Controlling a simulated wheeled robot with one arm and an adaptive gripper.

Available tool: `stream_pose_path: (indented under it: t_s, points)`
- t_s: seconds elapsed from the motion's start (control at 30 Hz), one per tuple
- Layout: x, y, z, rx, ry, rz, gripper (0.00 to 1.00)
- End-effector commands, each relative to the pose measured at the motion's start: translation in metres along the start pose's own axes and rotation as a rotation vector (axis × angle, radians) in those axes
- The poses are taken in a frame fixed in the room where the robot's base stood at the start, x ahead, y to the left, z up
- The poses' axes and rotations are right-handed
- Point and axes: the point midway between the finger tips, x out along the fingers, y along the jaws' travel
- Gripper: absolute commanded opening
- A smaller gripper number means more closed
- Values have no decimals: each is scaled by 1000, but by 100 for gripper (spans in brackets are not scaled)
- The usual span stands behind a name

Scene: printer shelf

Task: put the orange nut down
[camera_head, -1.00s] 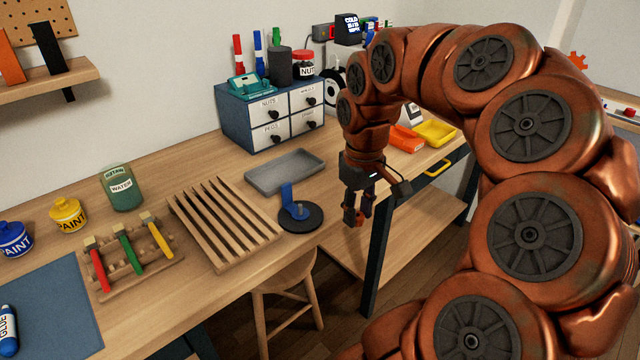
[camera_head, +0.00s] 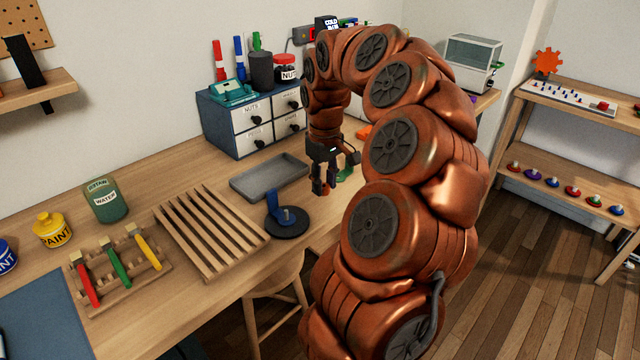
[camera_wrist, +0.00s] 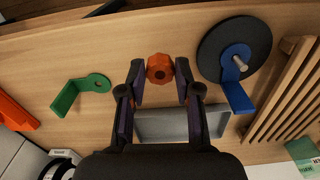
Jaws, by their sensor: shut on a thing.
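My gripper (camera_head: 323,189) is shut on the orange nut (camera_wrist: 160,68), which sits between the two fingertips in the wrist view. In the head view the nut (camera_head: 326,190) is small and partly hidden by the fingers. The gripper (camera_wrist: 160,74) points down over the wooden bench top (camera_head: 339,207), close to its front edge. I cannot tell how far the nut is above the wood.
A black disc (camera_head: 290,229) with an upright bolt and a blue bracket (camera_head: 272,204) is beside the gripper. A grey tray (camera_head: 270,178) lies behind it. A green bracket (camera_wrist: 80,92) lies on the other side. A slatted wooden rack (camera_head: 205,235) is farther left.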

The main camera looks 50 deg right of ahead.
Motion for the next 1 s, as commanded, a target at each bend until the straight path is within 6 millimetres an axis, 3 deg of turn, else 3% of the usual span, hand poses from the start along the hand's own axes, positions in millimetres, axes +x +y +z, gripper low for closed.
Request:
stream_pose_path:
  t_s: [0.2, 0.6, 1.0]
  points:
    - [2, 8, -20, -1, -2, -1, 13]
    - [4, 14, -30, -1, -1, -1, 13]
    - [38, 13, -29, 0, -1, -1, 13]
